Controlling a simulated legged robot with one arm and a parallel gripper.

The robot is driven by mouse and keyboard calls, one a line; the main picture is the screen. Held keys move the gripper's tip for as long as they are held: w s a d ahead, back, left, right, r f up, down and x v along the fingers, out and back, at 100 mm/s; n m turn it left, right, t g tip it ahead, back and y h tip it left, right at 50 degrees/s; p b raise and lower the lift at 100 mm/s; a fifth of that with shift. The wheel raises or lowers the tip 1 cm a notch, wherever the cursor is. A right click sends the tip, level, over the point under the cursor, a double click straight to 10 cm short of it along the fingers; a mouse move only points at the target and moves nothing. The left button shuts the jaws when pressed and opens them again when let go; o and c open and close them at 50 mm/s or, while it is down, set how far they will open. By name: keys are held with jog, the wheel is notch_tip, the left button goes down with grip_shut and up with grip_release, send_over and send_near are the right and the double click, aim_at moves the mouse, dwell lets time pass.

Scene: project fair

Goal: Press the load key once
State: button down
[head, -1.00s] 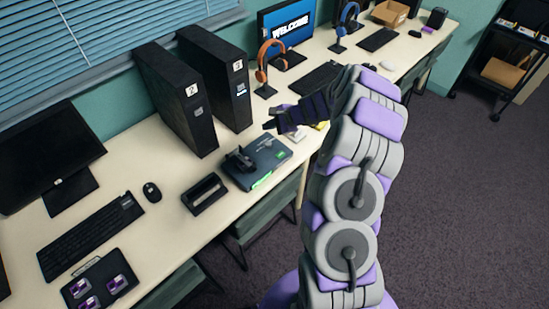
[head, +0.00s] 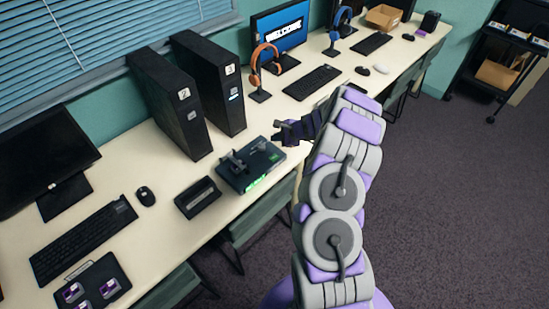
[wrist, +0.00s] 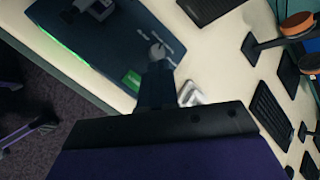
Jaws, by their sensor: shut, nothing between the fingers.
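A dark, flat device (head: 236,181) with a green glowing front edge and raised grey parts lies on the white desk. In the wrist view the device (wrist: 95,62) fills the upper left. It carries a green square key (wrist: 131,79) and small white lettering too blurred to read, so I cannot tell which key is the load key. My gripper (head: 279,131) is shut and empty, over or just beyond the device's back right corner. In the wrist view my gripper (wrist: 157,58) points at the device beside the green key. I cannot tell whether it touches the surface.
Two black computer towers (head: 172,105) stand behind the device. A black slotted box (head: 198,197) is left of it. An orange headset on a stand (head: 262,75) and a keyboard (head: 312,83) lie beyond my gripper.

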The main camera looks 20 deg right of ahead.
aim_at(276, 158)
jog(key=shift+a+f+b, duration=0.2)
jog(key=shift+f+b, duration=2.5)
jog(key=shift+f, duration=1.5)
jog(key=shift+f, duration=0.3)
jog(key=shift+f+b, duration=0.4)
jog(key=shift+b, duration=0.15)
jog(key=shift+r, duration=0.1)
jog(key=shift+r+p, duration=0.6)
jog(key=shift+r, duration=0.15)
jog(key=shift+r, duration=0.1)
jog(key=shift+r+p, duration=1.75)
jog(key=shift+r, duration=0.75)
jog(key=shift+f, duration=0.1)
